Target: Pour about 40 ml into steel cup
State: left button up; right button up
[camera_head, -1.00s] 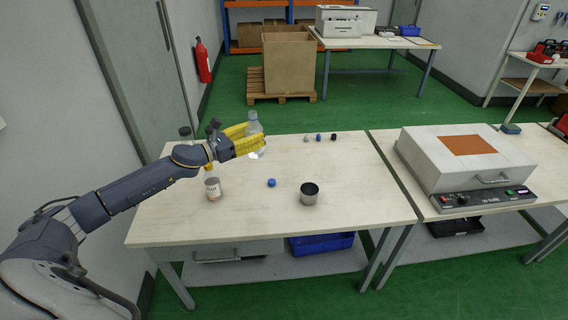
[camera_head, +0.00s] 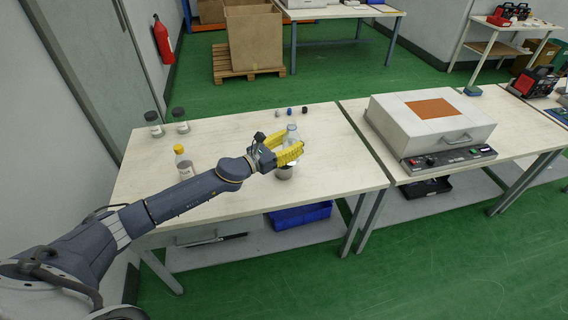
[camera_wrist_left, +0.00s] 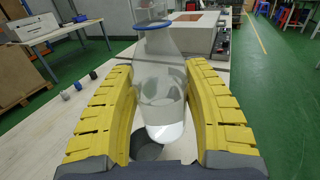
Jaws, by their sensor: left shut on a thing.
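My left gripper (camera_head: 291,148) has yellow fingers shut around a clear bottle (camera_head: 291,132). In the left wrist view the bottle (camera_wrist_left: 160,85) looks roughly upright, with clear liquid low inside and a blue ring at its open-looking neck. The steel cup (camera_head: 284,173) stands on the table just below the gripper in the head view, its upper part partly hidden by the fingers. I cannot see any liquid flowing. My right gripper is not in view.
A yellow-capped bottle (camera_head: 184,162) and two dark-lidded jars (camera_head: 154,126) (camera_head: 181,122) stand at the table's left. Several small caps (camera_head: 290,110) lie at the back edge. A grey boxy device (camera_head: 430,126) sits on the right table. The table's front right is clear.

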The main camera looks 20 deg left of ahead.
pick_arm(q)
jog(key=shift+n+t+y, duration=0.4)
jog(key=shift+n+y, duration=0.1)
jog(key=shift+y, duration=0.1)
jog(key=shift+w+d+f, duration=0.15)
jog(key=shift+d+f, duration=0.7)
jog(key=shift+d, duration=0.25)
jog(key=shift+w+d+f, duration=0.1)
jog(key=shift+d+f, duration=0.7)
jog(key=shift+d, duration=0.25)
jog(key=shift+f, duration=0.1)
